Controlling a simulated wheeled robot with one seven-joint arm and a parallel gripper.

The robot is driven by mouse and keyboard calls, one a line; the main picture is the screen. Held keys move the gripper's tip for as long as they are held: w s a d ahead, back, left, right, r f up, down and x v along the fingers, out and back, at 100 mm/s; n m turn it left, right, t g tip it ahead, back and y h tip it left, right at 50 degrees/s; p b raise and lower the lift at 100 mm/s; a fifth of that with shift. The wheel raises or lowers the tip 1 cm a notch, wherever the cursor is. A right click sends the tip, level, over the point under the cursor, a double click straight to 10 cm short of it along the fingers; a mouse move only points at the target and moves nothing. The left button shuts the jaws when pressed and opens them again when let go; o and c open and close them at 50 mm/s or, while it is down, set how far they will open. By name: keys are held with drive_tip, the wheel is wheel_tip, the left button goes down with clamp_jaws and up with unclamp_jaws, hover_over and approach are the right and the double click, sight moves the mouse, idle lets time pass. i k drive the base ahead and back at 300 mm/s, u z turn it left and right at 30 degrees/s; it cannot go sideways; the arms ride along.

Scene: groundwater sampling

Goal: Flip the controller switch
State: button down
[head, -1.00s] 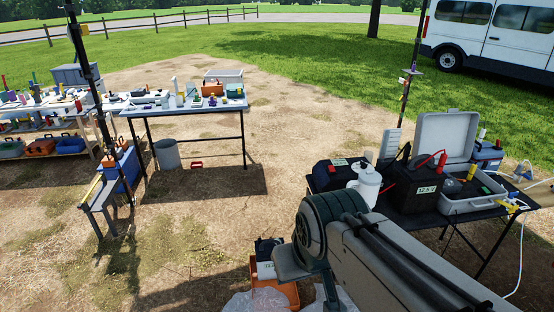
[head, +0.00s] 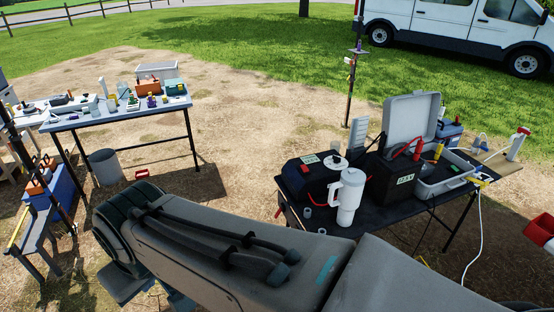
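The black table (head: 372,222) at the right holds the powered gear. On it stand a black box labelled 12.5 V (head: 402,184), with red and yellow parts on top, and an open grey case (head: 446,180) with its lid (head: 412,122) raised. A second black box (head: 308,177) with a small green-white label sits at the table's left. I cannot make out the controller switch or which unit bears it. My arm crosses the lower part of the head view, in front of this table. My gripper is outside the view.
A white handled jug (head: 347,197) stands at the table's front edge. A white table (head: 120,117) with small bottles and boxes is at the left, with a grey bin (head: 105,167) beneath. A white hose (head: 479,238) hangs at the right. Bare ground lies between the tables.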

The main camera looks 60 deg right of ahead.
sight(303, 167)
drive_tip(key=z, duration=0.5)
drive_tip(key=i, duration=1.05)
drive_tip(key=z, duration=0.8)
